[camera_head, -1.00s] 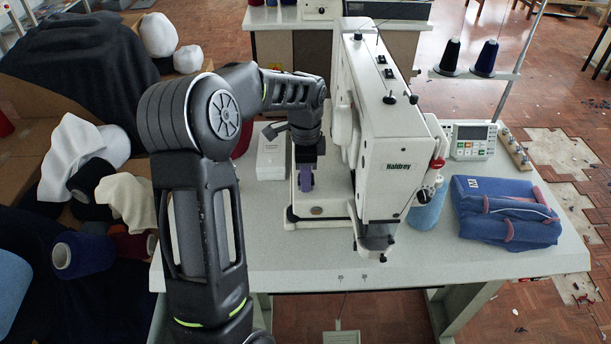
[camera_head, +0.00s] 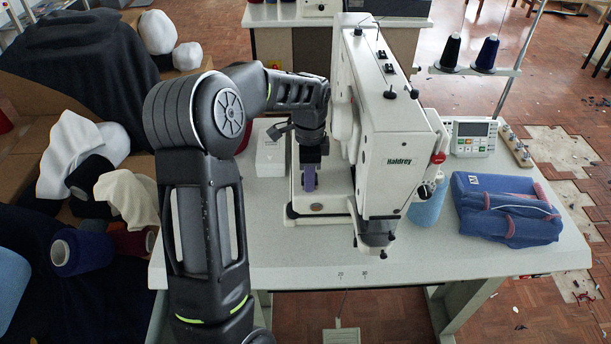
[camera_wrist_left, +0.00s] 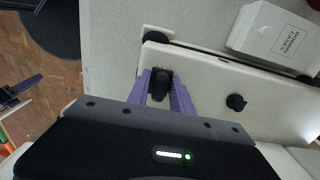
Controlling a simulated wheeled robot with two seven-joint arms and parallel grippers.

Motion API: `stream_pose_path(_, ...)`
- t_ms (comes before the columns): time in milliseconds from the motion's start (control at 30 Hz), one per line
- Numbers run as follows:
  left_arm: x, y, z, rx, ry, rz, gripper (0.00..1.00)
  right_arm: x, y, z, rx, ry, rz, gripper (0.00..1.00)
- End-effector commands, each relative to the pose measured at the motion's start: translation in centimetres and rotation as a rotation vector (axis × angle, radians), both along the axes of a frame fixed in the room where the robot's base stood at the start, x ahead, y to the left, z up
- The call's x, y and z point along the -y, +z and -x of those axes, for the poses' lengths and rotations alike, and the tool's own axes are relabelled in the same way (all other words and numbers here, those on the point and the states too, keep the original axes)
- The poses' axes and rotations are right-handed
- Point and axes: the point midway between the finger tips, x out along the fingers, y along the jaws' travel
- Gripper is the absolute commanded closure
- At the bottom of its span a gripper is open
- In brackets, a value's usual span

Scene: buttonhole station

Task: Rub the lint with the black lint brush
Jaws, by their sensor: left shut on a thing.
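My left gripper (camera_head: 309,184) has purple fingers pointing down over the pale base plate (camera_head: 322,207) of the buttonhole machine (camera_head: 398,140). In the left wrist view the fingers (camera_wrist_left: 162,92) are shut on a small black thing (camera_wrist_left: 161,84) between their tips, which looks like part of the black lint brush. My right gripper is not in view.
A white bobbin-case box (camera_head: 271,155) stands beside the gripper, to its left. The machine head rises close on the right. A folded blue garment (camera_head: 506,210) lies further right. The front of the table (camera_head: 440,265) is clear.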

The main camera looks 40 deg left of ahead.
Motion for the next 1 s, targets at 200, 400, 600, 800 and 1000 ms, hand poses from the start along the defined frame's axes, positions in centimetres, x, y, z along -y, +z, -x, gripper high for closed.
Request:
stream_pose_path(200, 1.8, 0.2, -1.4, 0.001, -0.006, 0.001, 1.0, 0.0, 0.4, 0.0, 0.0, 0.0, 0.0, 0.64)
stream_pose_path(400, 2.9, 0.3, -2.3, 0.005, -0.01, 0.003, 1.0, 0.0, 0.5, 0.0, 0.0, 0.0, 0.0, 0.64)
stream_pose_path(600, 2.9, 0.3, -2.3, 0.008, -0.01, 0.005, 1.0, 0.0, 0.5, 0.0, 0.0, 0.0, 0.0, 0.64)
stream_pose_path(800, 2.9, -0.1, -2.4, 0.008, -0.01, 0.005, 1.0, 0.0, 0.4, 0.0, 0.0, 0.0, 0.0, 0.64)
stream_pose_path(1000, 3.0, -0.2, -2.3, 0.005, -0.011, 0.006, 1.0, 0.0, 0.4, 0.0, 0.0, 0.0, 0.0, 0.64)
